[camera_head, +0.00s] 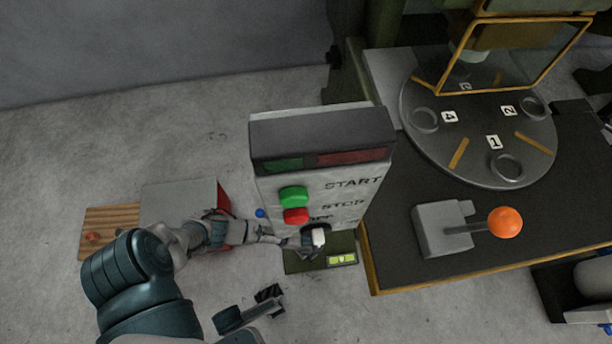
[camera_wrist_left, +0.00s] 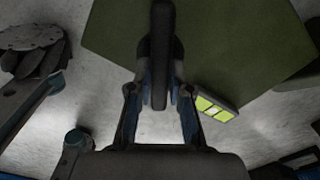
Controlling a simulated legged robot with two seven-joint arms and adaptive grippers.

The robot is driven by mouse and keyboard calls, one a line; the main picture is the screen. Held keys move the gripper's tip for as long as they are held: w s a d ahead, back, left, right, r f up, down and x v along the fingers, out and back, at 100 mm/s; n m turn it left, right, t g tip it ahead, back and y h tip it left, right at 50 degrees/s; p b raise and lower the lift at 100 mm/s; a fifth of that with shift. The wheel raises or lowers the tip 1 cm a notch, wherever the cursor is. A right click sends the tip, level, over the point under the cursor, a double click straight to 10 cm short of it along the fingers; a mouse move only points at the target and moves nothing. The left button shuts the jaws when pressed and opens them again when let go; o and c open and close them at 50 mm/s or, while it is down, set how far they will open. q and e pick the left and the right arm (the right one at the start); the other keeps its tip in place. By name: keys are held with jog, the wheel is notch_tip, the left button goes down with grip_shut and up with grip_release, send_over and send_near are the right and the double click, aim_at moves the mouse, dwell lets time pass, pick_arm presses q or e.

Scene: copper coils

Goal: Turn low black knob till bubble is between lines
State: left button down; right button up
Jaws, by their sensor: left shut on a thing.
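The low black knob (camera_head: 318,237), with a white mark, sits low on the front of the grey control box (camera_head: 276,203), under the red button. My left gripper (camera_head: 304,246) is shut on it and hides part of it. In the left wrist view the knob (camera_wrist_left: 160,55) is a dark upright bar between the fingers of my left gripper (camera_wrist_left: 160,92). The yellow-green level (camera_head: 342,259) lies right of the gripper, low on the olive base; it also shows in the left wrist view (camera_wrist_left: 213,107). A pale spot shows near its middle, too small to place surely against the lines.
A green button (camera_head: 293,196) and a red button (camera_head: 296,215) stick out just above the knob. A table with an orange-balled lever (camera_head: 505,222) and a round numbered plate (camera_head: 440,145) stands right.

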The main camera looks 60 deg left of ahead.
pick_arm(q)
jog(key=shift+s+a+f, duration=0.1)
jog(key=shift+a, duration=0.1)
jog(key=c, duration=1.4)
grip_release()
jog(key=o, duration=0.3)
jog(key=shift+d, duration=0.1)
jog(key=shift+r, duration=0.45)
notch_tip(320, 180, up, 11)
